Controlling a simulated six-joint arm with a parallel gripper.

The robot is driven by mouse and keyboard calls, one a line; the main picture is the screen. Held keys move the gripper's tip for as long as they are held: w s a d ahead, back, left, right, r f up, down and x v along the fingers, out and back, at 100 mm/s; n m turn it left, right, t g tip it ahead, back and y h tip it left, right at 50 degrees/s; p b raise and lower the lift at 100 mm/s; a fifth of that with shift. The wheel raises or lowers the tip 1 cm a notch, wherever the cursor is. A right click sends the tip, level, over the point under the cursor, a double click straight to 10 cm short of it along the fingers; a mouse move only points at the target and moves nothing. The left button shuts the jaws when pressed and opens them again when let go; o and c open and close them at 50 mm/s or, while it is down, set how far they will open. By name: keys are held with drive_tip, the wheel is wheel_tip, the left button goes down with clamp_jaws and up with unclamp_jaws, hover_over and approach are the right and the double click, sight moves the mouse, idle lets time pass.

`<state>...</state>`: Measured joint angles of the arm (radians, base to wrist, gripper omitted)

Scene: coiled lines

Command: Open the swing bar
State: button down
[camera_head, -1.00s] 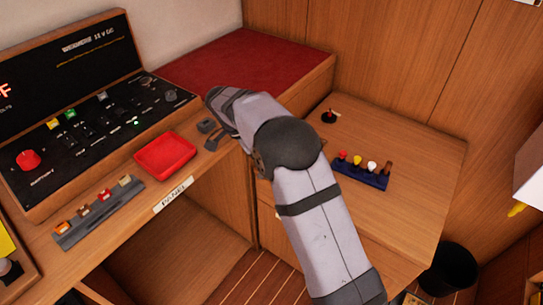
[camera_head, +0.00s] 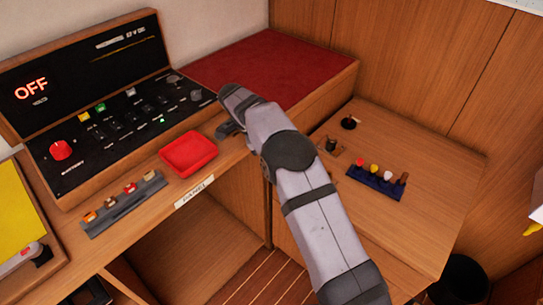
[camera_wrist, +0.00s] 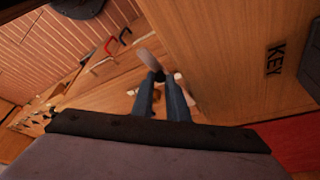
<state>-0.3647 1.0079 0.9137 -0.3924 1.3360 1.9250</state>
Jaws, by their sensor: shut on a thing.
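My gripper shows in the wrist view (camera_wrist: 163,92), with its two blue-grey fingers close together. They are shut on a small part, which I take to be the swing bar; a rounded grey-brown end (camera_wrist: 148,60) sticks out past the fingertips. The fingers hide most of it, so its angle is hard to tell. A pale piece (camera_wrist: 181,80) lies beside the right finger. In the head view my forearm covers the fingers and the held part. A small dark fitting (camera_head: 228,130) sits on the counter edge by my wrist.
A red tray (camera_head: 188,154) and a grey rack of fuses (camera_head: 122,203) lie left of my arm, before the switch panel (camera_head: 110,115). A blue block with coloured pegs (camera_head: 376,182) stands right. A KEY label (camera_wrist: 275,60) is on the wood near my gripper.

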drive_tip(key=c, duration=1.7)
unclamp_jaws()
drive_tip(key=shift+d, duration=0.1)
